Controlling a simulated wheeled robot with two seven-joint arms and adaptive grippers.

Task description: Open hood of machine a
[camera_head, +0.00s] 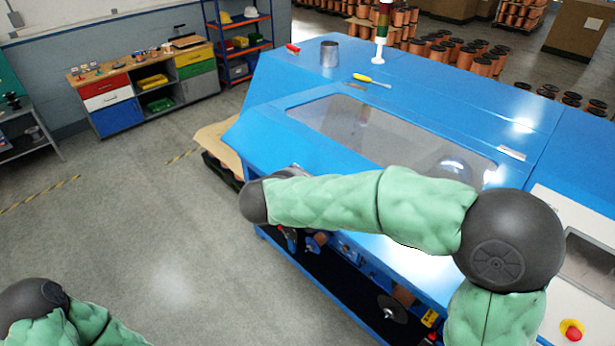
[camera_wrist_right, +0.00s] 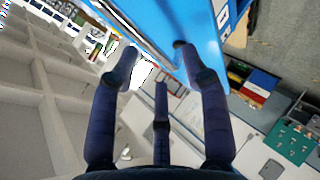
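The blue machine's hood (camera_head: 291,131), with a large clear window (camera_head: 375,127), lies down flush on the sloped front of the machine. I take this as machine a, though no label is readable. My right arm reaches across the lower part of the hood, and its wrist is at the hood's front left. In the right wrist view, my right gripper (camera_wrist_right: 155,62) has its fingers spread. A blue machine edge (camera_wrist_right: 165,25) lies beyond and partly between the fingertips. Whether a finger touches it I cannot tell. My left arm shows at the bottom left; its gripper is out of frame.
A yellow screwdriver (camera_head: 371,80), a grey cup (camera_head: 329,54) and a red-handled tool (camera_head: 293,48) lie on the machine's top. A red emergency button (camera_head: 573,332) sits at the lower right. A workbench (camera_head: 140,85) stands back left. The floor left of the machine is open.

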